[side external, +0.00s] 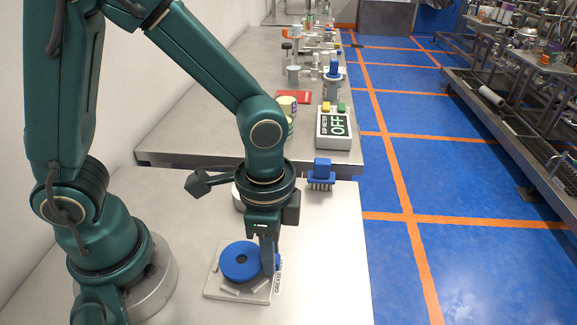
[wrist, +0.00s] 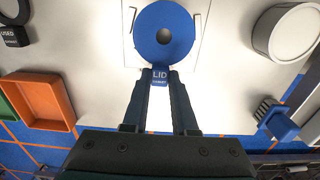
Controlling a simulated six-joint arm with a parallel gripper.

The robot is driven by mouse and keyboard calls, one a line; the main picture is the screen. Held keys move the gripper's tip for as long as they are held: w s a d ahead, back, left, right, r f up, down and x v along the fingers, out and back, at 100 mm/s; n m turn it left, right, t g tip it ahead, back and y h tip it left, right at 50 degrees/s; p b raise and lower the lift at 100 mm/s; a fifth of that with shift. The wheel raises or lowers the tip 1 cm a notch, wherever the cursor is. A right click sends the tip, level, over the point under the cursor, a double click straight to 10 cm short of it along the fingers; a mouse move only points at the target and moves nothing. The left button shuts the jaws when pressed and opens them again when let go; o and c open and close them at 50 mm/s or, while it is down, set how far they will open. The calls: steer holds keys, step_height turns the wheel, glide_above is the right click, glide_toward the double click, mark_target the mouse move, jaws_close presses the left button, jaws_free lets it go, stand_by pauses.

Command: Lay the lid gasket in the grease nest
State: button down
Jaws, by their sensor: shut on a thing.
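The lid gasket (side external: 230,264) is a flat blue ring with a small centre hole. In the wrist view the ring (wrist: 146,38) is at top centre, with a blue tab marked LID (wrist: 160,76) on its near side. My gripper (side external: 268,268) points down and is shut on that tab; its fingertips (wrist: 158,84) show at the tab. The grease nest (side external: 213,285) is a pale square plate with raised corner pieces, lettered at its right edge. The ring lies flat over the plate, inside the corner pieces. I cannot tell whether it touches the plate.
A blue brush (side external: 320,174) stands behind, near the table's right edge. A white round container (wrist: 292,32) is right of the nest in the wrist view. An orange tray (wrist: 45,101) is at left there. A meter reading OFF (side external: 334,126) stands on the farther bench.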

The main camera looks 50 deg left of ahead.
steer(key=shift+f, duration=0.7)
steer(key=c, duration=0.6)
jaws_free()
steer(key=shift+r, duration=2.45)
steer(key=shift+r, duration=2.6)
